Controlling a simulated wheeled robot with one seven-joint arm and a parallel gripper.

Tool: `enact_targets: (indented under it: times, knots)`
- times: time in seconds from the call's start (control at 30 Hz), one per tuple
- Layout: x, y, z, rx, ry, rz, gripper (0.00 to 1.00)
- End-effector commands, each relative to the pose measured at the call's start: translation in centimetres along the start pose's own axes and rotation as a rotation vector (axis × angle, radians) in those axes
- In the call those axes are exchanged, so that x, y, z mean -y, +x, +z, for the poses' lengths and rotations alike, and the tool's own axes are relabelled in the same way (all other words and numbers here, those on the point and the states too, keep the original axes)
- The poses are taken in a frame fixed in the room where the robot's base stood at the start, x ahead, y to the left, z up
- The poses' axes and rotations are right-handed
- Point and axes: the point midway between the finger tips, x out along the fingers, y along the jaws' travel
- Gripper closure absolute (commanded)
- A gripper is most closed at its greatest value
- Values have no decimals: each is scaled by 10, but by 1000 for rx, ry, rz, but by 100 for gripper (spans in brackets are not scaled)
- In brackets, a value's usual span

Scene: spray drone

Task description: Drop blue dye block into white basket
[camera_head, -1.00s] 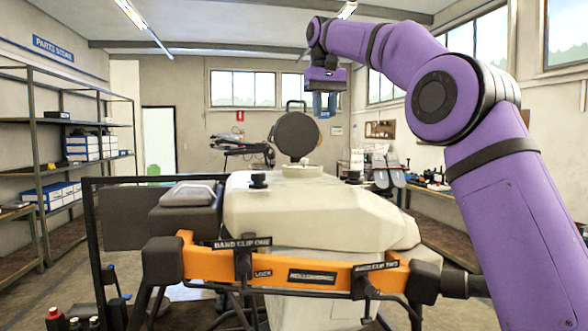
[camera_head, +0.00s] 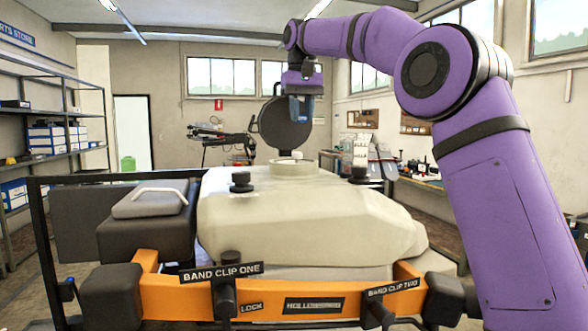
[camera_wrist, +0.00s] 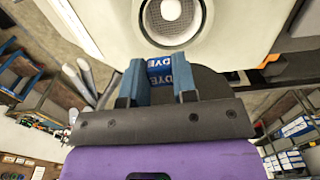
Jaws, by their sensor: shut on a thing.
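My gripper (camera_head: 301,108) hangs pointing down above the tank, in front of the open dark round lid (camera_head: 285,127). In the wrist view, my gripper (camera_wrist: 158,84) is shut on the blue dye block (camera_wrist: 159,68), whose label reads DYE. The block is between the two blue fingers and held in the air. The white basket (camera_wrist: 172,12) shows as a round mesh bowl inside the tank's opening at the top of the wrist view, apart from the block. In the head view only the pale opening rim (camera_head: 297,168) shows; the basket's inside is hidden.
The cream tank (camera_head: 310,215) fills the middle, with dark caps (camera_head: 241,181) and (camera_head: 358,174) beside the opening. An orange bar (camera_head: 180,297) with band clips crosses the front. A shelf rack stands left and a workbench right. The air around my gripper is clear.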

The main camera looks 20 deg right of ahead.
Motion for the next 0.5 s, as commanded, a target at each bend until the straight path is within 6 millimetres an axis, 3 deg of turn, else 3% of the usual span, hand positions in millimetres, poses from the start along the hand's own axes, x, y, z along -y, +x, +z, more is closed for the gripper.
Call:
enact_targets:
  times: [0.2, 0.5]
  knots:
    - [0, 17, 0, 1, 0, 0, 96]
    - [0, 22, 0, 0, 0, 0, 96]
